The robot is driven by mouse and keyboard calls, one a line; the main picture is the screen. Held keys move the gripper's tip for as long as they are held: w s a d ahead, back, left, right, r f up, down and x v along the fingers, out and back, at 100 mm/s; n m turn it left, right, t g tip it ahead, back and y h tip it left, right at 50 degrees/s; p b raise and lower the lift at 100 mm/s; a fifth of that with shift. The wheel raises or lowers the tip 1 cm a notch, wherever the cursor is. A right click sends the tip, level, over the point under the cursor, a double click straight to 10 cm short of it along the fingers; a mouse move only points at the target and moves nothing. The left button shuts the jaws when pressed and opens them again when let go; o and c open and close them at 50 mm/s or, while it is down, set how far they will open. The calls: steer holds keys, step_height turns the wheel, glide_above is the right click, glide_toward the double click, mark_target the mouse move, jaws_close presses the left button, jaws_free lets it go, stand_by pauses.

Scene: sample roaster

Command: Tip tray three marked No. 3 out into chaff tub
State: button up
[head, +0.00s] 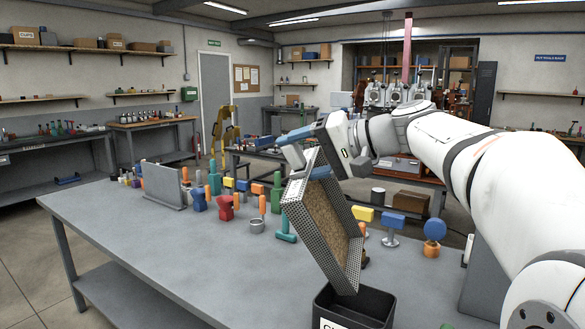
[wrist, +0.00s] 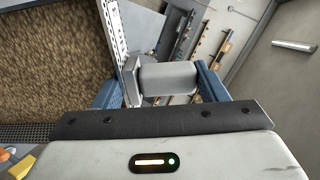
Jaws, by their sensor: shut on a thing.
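The tray (head: 347,268) is a perforated metal tray with a brown granular layer inside. It hangs steeply tilted, its lower end just above the tub. No "No. 3" mark is readable on it. My gripper (head: 308,155) is shut on the tray's grey handle (wrist: 168,84), with a blue finger on either side in the wrist view. The brown layer (wrist: 50,60) fills the left of the wrist view and still lies in the tray. The chaff tub (head: 372,302) is a black open box at the bottom of the head view, its label cut off by the frame; its inside is mostly hidden.
The grey bench (head: 150,245) is clear at front left. Several coloured tools and knobs stand along its back, including a blue round-topped piece (head: 435,231) and a yellow-topped one (head: 362,214) right of the tray. A grey upright plate (head: 163,186) stands at left.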

steer(key=shift+s+d+r+y+b, duration=0.25)
steer(key=shift+d+b, duration=0.15)
steer(key=shift+d, duration=0.15)
steer(key=shift+s+d+r+y+b, duration=0.15)
steer(key=shift+s+d+b, duration=0.1)
steer(key=shift+d+b, duration=0.25)
steer(key=s+d+f+t+y+b, duration=0.1)
steer(key=s+d+y+b, duration=0.1)
steer(key=d, duration=0.5)
steer(key=s+d+f+t+y+b, duration=0.1)
steer(key=s+d+y+b, duration=0.2)
steer(key=d+b, duration=0.4)
steer(key=s+d+f+t+y+b, duration=0.1)
steer(key=s+d+t+y+b, duration=0.1)
steer(key=s+d+b, duration=0.2)
steer(key=shift+s+d+f+y+b, duration=0.25)
steer(key=shift+s+d+y+b, duration=0.25)
steer(key=shift+d, duration=1.3)
steer(key=shift+w, duration=0.1)
stand_by(0.6)
step_height(320, 180, up, 3)
steer(key=shift+r+p, duration=0.1)
steer(key=shift+p, duration=1)
steer(key=shift+a, duration=0.15)
